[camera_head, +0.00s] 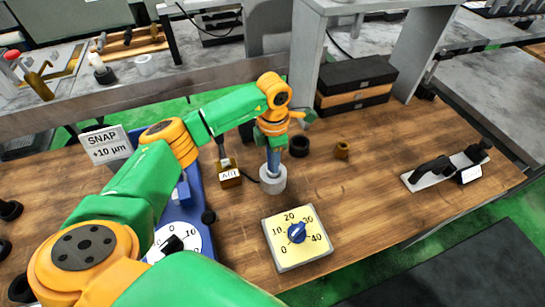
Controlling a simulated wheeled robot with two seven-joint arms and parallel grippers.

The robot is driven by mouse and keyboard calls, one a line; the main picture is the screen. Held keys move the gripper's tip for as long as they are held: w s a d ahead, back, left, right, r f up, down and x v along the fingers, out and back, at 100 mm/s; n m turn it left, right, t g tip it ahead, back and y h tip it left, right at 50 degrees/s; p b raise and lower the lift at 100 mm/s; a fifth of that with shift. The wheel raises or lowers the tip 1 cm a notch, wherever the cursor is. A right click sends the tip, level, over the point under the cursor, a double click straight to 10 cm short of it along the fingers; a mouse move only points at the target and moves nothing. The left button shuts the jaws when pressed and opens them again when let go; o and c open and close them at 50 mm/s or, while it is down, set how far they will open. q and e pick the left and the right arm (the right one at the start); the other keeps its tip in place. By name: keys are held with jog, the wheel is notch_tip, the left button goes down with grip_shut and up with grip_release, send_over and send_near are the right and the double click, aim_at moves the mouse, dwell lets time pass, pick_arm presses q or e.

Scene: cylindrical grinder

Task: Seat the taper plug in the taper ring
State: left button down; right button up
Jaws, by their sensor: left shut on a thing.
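My left gripper (273,140) is at the middle of the bench, pointing down, shut on a slim blue-grey piece (272,161) that looks like the taper plug. The plug hangs upright below the fingers. Its lower end meets the top of a short light-grey cylinder (272,182) on the bench, which looks like the taper ring. I cannot tell how deep the plug sits in it. My right gripper is not in view.
A dark ring (299,146) and a small brass piece (342,150) stand right of the gripper. A labelled brass block (229,174) is close on its left. A dial plate (297,238) lies in front.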

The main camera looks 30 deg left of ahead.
pick_arm(q)
jog(key=shift+f, duration=0.1)
jog(key=c, duration=1)
grip_release()
jog(key=o, duration=0.4)
